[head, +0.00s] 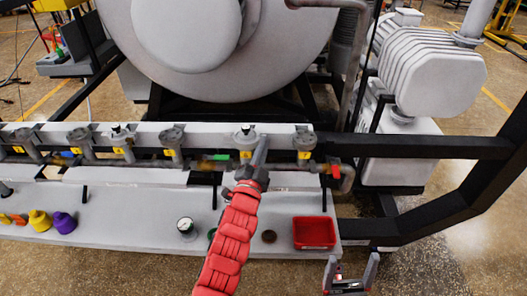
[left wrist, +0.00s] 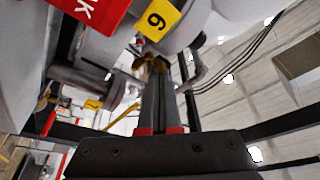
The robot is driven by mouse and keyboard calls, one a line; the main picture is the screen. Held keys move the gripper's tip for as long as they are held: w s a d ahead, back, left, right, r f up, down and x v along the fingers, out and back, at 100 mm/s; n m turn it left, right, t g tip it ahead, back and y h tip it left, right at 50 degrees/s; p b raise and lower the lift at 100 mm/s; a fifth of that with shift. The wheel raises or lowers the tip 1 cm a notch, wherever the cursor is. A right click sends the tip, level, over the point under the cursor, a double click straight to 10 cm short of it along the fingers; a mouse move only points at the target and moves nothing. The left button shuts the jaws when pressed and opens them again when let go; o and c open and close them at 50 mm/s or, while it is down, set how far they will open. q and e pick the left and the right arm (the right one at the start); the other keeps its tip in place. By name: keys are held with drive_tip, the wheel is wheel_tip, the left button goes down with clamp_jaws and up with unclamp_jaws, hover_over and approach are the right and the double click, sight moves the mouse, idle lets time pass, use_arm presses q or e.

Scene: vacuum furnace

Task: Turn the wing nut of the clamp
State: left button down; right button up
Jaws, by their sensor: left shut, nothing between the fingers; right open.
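My left gripper (head: 262,142) is shut and empty, pointing up at one of the grey flanged fittings (head: 245,136) on the pipe row in front of the furnace. In the left wrist view its two fingers (left wrist: 161,85) lie together, their tips right by a small brass-coloured piece (left wrist: 150,62), which may be the wing nut of the clamp. Whether they touch it I cannot tell. A yellow number tag (left wrist: 158,19) hangs just above it. In the head view the wing nut is too small or hidden to make out. My right gripper (head: 350,274) is open and empty at the bottom right.
Several similar fittings (head: 172,139) with yellow tags line the pipe. The grey shelf (head: 120,226) below bears a round gauge (head: 185,226), a red tray (head: 314,232) and yellow and purple parts (head: 64,222). A black frame (head: 430,147) stands at the right.

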use_arm(q)
drive_tip(key=n+y+b, duration=0.1)
drive_tip(key=n+b, duration=0.1)
drive_tip(key=n+t+y+b, duration=0.1)
drive_tip(key=n+b, duration=0.2)
drive_tip(key=n+y+b, duration=0.1)
drive_tip(key=n+b, duration=0.1)
drive_tip(key=n, duration=0.1)
drive_tip(key=shift+a+f+t+b, duration=0.2)
drive_tip(key=shift+a+t+b, duration=0.2)
idle(1.2)
